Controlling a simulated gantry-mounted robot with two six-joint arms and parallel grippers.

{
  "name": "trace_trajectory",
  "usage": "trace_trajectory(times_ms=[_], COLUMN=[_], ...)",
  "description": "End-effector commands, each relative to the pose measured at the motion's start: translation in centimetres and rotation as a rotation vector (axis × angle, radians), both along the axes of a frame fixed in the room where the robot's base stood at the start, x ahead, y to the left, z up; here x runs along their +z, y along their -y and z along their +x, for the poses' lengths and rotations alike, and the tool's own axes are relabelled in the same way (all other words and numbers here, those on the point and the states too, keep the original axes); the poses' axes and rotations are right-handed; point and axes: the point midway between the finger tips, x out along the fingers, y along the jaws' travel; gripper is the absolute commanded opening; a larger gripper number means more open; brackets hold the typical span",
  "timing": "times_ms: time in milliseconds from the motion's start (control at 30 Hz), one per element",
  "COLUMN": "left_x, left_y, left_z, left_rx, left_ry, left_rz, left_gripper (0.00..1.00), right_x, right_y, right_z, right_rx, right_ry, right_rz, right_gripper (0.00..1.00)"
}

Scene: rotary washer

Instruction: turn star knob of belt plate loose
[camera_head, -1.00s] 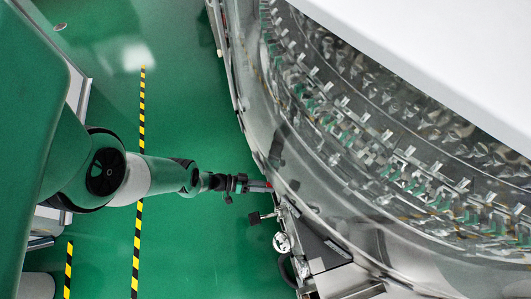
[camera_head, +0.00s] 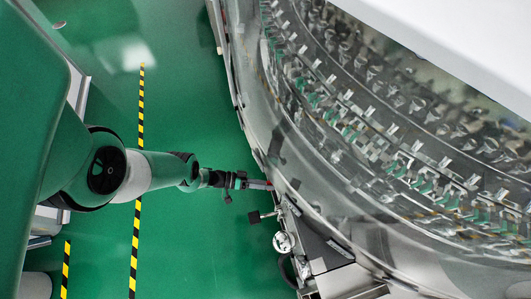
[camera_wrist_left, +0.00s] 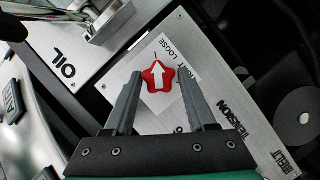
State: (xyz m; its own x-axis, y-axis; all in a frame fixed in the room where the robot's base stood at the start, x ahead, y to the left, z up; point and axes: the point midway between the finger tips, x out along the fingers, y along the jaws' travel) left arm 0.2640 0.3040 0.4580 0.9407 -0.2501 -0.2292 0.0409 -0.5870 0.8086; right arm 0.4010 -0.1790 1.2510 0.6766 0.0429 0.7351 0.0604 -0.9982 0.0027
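The star knob (camera_wrist_left: 158,76) is red with a white arrow on it, in the left wrist view. It sits on the pale metal belt plate (camera_wrist_left: 203,62), which carries the words "LOOSE" and "TENSION". My left gripper (camera_wrist_left: 157,85) is open, with one finger on each side of the knob and visible gaps between. The arrow points to the top of that view. My right gripper is not in view.
The large round washer (camera_head: 330,160) with rows of metal holders fills the right of the head view. A black knob (camera_head: 254,217) and a round white part (camera_head: 284,242) stick out below my gripper. A plate marked "OIL" (camera_wrist_left: 68,71) lies left of the knob. Green floor is clear.

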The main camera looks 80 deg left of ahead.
Motion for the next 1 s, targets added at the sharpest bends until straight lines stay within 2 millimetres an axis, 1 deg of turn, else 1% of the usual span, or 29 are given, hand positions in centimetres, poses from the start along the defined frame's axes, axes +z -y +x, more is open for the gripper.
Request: trace_trajectory(times_ms=[33, 67, 100, 367, 467, 533, 667, 900, 1000], left_x=[0.0, 0.0, 0.0, 0.1, 0.2, 0.4, 1.0, 2.0, 2.3], left_y=[0.0, 0.0, 0.0, 0.0, -0.2, -0.4, -0.9, -2.2, -2.6], left_z=[0.0, 0.0, 0.0, 0.0, -0.4, -0.9, -2.8, -7.3, -9.0], left_rx=[-0.001, -0.001, 0.000, 0.000, 0.003, 0.005, 0.010, 0.009, 0.007], left_ry=[0.001, 0.001, 0.001, 0.004, 0.003, 0.004, 0.004, 0.003, 0.003], left_rz=[0.000, 0.000, 0.000, 0.000, 0.000, 0.000, -0.001, 0.001, 0.001], left_gripper=[0.68, 0.73, 0.76, 0.76, 0.76, 0.76, 0.76, 0.76, 0.76], right_x=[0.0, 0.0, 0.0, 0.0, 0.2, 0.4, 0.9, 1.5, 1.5], right_y=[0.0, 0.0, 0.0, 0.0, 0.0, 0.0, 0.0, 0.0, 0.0], right_z=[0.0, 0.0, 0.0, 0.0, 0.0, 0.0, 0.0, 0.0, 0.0], right_rx=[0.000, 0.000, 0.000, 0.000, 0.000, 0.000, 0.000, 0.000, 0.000], right_ry=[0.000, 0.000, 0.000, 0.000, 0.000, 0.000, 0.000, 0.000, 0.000], right_rz=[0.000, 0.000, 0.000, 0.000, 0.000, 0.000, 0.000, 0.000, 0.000], right_gripper=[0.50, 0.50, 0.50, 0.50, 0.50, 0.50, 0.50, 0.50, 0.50])
